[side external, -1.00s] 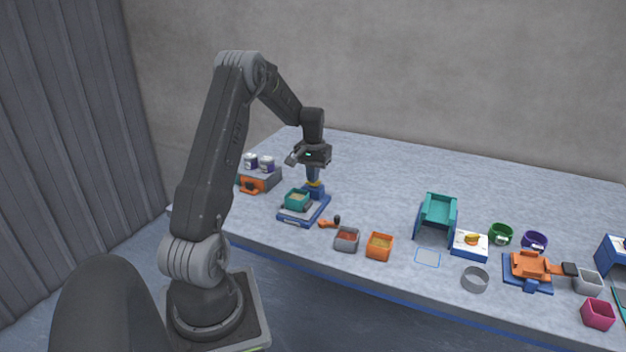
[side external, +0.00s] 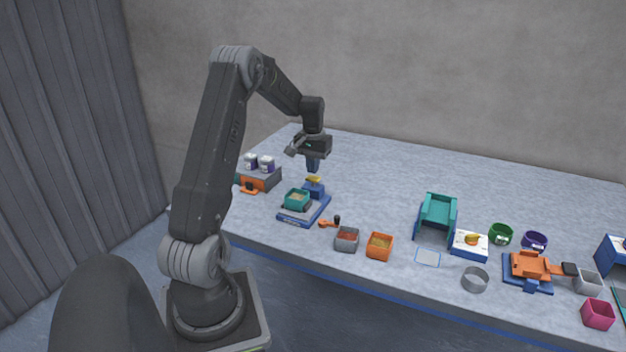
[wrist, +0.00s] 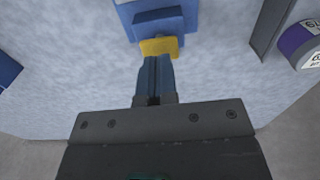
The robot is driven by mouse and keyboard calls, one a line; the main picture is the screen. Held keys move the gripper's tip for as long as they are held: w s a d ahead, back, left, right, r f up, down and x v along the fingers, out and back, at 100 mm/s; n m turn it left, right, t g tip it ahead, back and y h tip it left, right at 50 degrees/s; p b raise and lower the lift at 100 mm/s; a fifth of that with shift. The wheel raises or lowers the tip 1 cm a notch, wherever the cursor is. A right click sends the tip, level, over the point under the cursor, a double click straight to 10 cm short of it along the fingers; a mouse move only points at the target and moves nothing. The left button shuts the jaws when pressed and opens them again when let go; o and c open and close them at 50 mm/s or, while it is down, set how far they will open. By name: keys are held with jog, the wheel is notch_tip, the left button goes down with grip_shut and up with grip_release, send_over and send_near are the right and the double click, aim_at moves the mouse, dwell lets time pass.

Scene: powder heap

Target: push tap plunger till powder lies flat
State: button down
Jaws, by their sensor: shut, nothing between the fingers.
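The tap plunger shows as a yellow cap (side external: 313,179) on a blue block (side external: 314,190) at the back of a blue base plate (side external: 290,219). The yellow cap (wrist: 159,47) also shows in the wrist view, just beyond my fingertips. A teal square cup (side external: 296,199) with tan powder in it sits on the front of the plate. The powder surface is too small to judge. My gripper (side external: 313,170) is shut and empty, pointing down just above the yellow cap, with a small gap. Its blue fingers (wrist: 155,60) are together in the wrist view.
A grey and orange unit (side external: 258,180) with two jars stands left of the plate. An orange-handled tool (side external: 328,223), a grey bin (side external: 347,239) and an orange bin (side external: 379,246) lie to the right. A teal stand (side external: 437,216) is farther right. The back of the table is clear.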

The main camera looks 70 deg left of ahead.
aim_at(313, 177)
jog(key=shift+f, duration=0.25)
jog(key=shift+f, duration=1.3)
jog(key=shift+r, duration=1.55)
jog(key=shift+f, duration=0.2)
